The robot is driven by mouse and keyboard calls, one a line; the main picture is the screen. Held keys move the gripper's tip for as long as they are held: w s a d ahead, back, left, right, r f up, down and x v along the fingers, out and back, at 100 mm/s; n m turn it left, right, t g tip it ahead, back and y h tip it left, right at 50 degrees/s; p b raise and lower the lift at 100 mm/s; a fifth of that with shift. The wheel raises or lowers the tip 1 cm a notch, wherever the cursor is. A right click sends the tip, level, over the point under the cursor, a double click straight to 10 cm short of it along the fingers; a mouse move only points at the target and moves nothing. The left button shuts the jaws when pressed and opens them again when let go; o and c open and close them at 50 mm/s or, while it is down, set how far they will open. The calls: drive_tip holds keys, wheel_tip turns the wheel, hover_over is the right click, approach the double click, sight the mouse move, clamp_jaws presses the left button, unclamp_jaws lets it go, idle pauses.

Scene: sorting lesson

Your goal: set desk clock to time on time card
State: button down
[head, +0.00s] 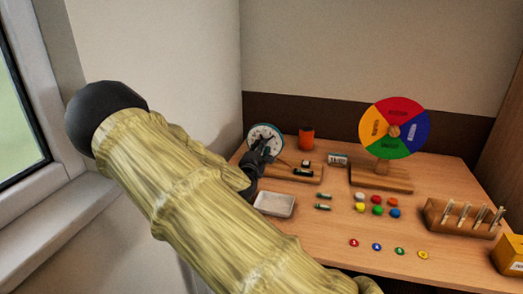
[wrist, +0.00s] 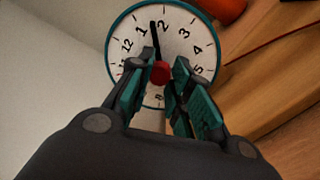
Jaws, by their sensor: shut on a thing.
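The desk clock (head: 265,135) has a teal rim and a white face and stands at the back left of the desk. My gripper (head: 262,152) is in front of it, covering part of its face. In the wrist view the clock (wrist: 197,32) appears tilted, and my gripper's fingers (wrist: 163,63) are shut on the red centre knob (wrist: 160,74). Any other hand is hidden, as are the lower-left numerals. A small white card (head: 338,159) may be the time card; its writing is too small to read.
A red-orange cup (head: 306,139) stands right of the clock. A colour wheel (head: 394,130) is on a wooden base (head: 380,180). A white tray (head: 274,204), batteries (head: 323,208), coloured pieces (head: 376,199) and a wooden peg rack (head: 461,218) occupy the desk.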

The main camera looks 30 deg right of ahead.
drive_tip(key=m, duration=0.8)
drive_tip(key=shift+f+g+h, duration=0.1)
drive_tip(key=shift+g+h, duration=0.2)
drive_tip(key=shift+g, duration=0.1)
drive_tip(key=m, duration=0.3)
drive_tip(key=shift+m, duration=0.4)
drive_tip(key=shift+m+g+b, duration=0.3)
drive_tip(key=shift+m+g, duration=0.1)
drive_tip(key=shift+m, duration=1.3)
drive_tip(key=c, duration=1.3)
unclamp_jaws()
drive_tip(key=shift+o, duration=0.2)
drive_tip(key=shift+a, duration=0.1)
drive_tip(key=v, duration=1.1)
drive_tip(key=shift+s+a, duration=0.25)
drive_tip(key=shift+a, duration=0.05)
